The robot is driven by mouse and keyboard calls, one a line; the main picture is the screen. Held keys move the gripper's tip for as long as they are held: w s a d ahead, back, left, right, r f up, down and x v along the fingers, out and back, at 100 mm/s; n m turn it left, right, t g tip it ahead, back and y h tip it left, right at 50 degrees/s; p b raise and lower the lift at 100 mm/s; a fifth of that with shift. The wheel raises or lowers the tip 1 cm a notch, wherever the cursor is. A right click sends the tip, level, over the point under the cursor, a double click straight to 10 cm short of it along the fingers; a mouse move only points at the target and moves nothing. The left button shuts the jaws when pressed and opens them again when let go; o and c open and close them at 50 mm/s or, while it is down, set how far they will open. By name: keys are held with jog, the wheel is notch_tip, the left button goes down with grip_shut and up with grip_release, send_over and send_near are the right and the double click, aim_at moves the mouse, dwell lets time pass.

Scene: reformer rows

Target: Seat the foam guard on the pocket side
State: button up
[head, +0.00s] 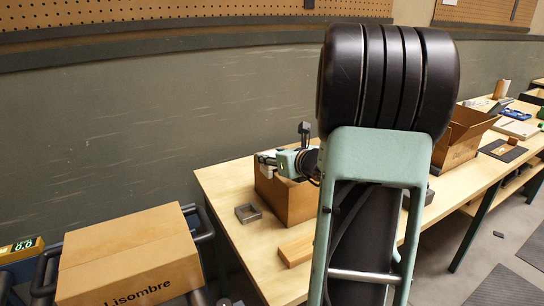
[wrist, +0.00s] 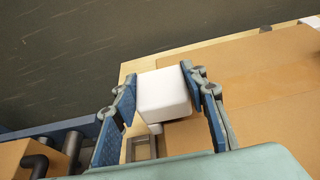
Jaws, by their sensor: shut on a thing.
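My gripper (head: 268,163) is at the left end of the open cardboard box (head: 290,203) on the bench. In the wrist view, the blue fingers of my gripper (wrist: 158,78) are shut on a white block, which looks like the foam guard (wrist: 163,95). The foam guard also shows as a small pale patch in the head view (head: 267,172). A smaller white piece shows just below it in the wrist view. I cannot tell which side is the pocket side, or whether the guard touches the box.
A grey square metal frame (head: 248,212) and a wooden block (head: 296,249) lie on the bench (head: 235,185). A closed carton marked Lisombre (head: 130,255) stands at the left between dark rails. Another open box (head: 462,138) stands farther right. My arm hides the bench's middle.

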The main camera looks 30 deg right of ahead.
jog(key=shift+f+b, duration=0.5)
jog(key=shift+f, duration=0.05)
jog(key=o, duration=1)
jog(key=v, duration=1.2)
